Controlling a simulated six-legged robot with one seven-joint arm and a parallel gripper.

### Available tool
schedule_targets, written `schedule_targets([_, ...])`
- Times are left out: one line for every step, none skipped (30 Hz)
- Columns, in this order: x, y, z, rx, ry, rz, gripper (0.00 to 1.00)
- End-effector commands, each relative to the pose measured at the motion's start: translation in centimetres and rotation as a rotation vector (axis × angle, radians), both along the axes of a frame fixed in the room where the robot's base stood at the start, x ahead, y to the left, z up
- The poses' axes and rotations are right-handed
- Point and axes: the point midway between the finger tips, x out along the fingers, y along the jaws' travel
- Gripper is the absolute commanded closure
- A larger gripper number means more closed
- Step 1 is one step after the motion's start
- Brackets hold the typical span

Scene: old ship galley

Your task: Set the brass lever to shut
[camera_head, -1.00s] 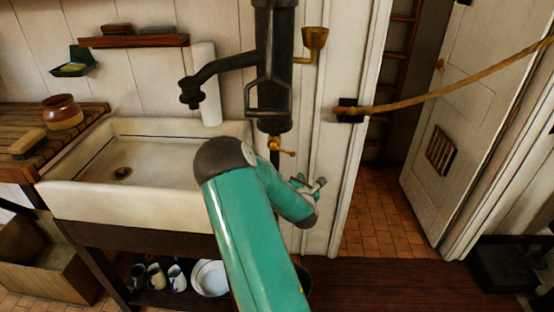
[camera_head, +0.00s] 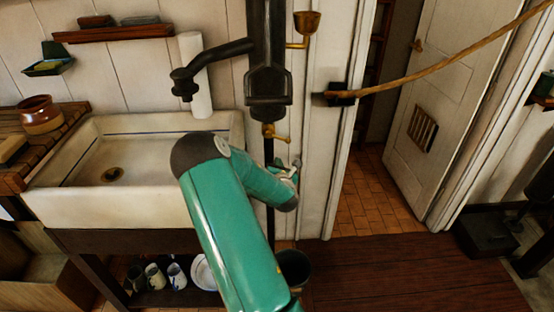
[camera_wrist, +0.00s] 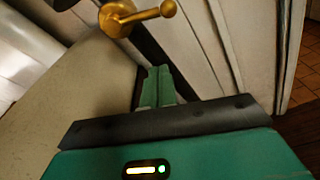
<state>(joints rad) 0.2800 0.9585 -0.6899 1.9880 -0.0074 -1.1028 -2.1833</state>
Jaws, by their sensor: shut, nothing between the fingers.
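The brass lever (camera_head: 276,134) sits at the bottom of the dark pump, on the pipe below its body. Its short arm points to the right and ends in a round knob. In the wrist view the lever (camera_wrist: 136,16) is at the top edge, beyond and slightly left of my fingertips. My gripper (camera_head: 293,165) is just below and right of the lever in the head view. In the wrist view my gripper (camera_wrist: 159,70) has its two green fingers together, with nothing between them. It appears apart from the lever.
The dark pump (camera_head: 267,55) stands against the white panelled wall, with a brass cup (camera_head: 307,22) beside it. A pale sink (camera_head: 75,202) is at left. A rope (camera_head: 435,72) spans the doorway at right. A dark bucket (camera_head: 294,268) stands below.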

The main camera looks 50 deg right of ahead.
Motion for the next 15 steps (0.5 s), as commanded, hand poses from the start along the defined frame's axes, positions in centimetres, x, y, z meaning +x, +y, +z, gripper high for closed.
schedule_targets([0.4,-0.8,-0.1,-0.001,0.0,-0.003,1.0])
schedule_targets([0.8,-1.2,-0.2,-0.001,0.0,-0.003,1.0])
schedule_targets([1.3,-1.8,-0.3,-0.001,-0.001,-0.002,1.0])
schedule_targets([1.7,-2.2,-0.4,0.0,-0.001,-0.003,1.0])
schedule_targets([2.1,-2.6,-0.4,0.0,-0.002,-0.002,1.0])
schedule_targets([2.6,-3.1,-0.5,0.0,-0.002,-0.002,1.0])
schedule_targets([2.9,-3.5,-0.6,0.0,0.0,-0.002,1.0])
schedule_targets([3.3,-3.9,-0.7,-0.001,-0.001,-0.002,1.0])
schedule_targets([3.8,-4.3,-0.8,0.0,0.0,-0.001,1.0])
schedule_targets([4.1,-4.7,-0.8,-0.001,0.0,-0.003,1.0])
schedule_targets([4.4,-5.0,-0.9,-0.001,-0.001,-0.002,1.0])
schedule_targets([4.9,-5.4,-1.0,0.0,0.0,-0.001,1.0])
schedule_targets([5.3,-5.7,-1.1,0.0,0.0,-0.001,1.0])
schedule_targets([5.6,-6.0,-1.1,0.0,-0.001,-0.001,1.0])
schedule_targets([5.4,-6.1,-0.5,-0.001,-0.003,-0.004,1.0])
